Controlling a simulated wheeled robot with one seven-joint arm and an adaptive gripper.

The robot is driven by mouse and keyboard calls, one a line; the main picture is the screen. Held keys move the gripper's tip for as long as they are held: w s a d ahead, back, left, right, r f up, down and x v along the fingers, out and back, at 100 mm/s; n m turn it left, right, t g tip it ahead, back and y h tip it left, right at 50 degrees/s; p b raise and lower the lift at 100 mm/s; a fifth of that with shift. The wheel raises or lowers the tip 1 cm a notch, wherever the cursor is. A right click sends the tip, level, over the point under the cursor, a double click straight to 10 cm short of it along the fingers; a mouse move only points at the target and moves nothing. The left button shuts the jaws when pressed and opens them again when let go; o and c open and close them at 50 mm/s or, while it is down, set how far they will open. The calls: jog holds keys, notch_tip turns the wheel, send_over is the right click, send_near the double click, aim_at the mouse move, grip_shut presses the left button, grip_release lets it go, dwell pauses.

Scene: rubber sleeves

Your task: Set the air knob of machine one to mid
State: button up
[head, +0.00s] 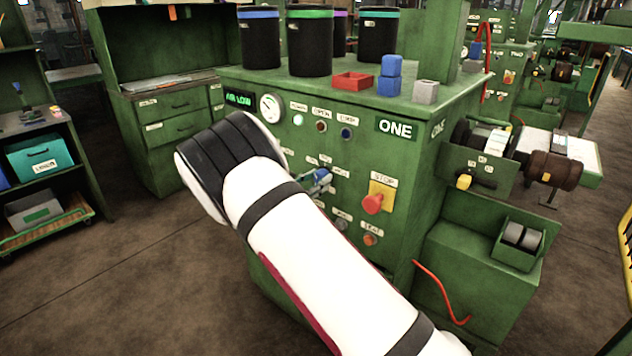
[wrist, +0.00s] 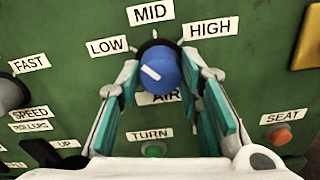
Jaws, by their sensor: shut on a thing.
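The air knob (wrist: 165,64) is blue and round, on the green panel of machine one (head: 400,165). Its white pointer line slants to the upper left, towards the LOW label (wrist: 107,47). The MID label (wrist: 150,13) is above the knob and the HIGH label (wrist: 210,28) is at its upper right. My gripper (wrist: 166,84) has one teal-padded finger on each side of the knob and is shut on it. In the head view my white arm hides much of the panel. A lit display (head: 238,99) there reads AIR LOW.
The red stop button (head: 373,204) on its yellow plate is right of the knob. In the wrist view the speed knob (wrist: 12,92) is at the left, a green TURN button (wrist: 154,151) below, and an orange SEAT button (wrist: 279,135) at lower right.

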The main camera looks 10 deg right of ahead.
jog(key=m+b, duration=0.1)
jog(key=m, duration=0.3)
jog(key=shift+m+b, duration=0.3)
jog(key=shift+m, duration=1.5)
jog(key=o, duration=1.2)
jog(key=shift+c, duration=0.2)
jog(key=v, duration=1.2)
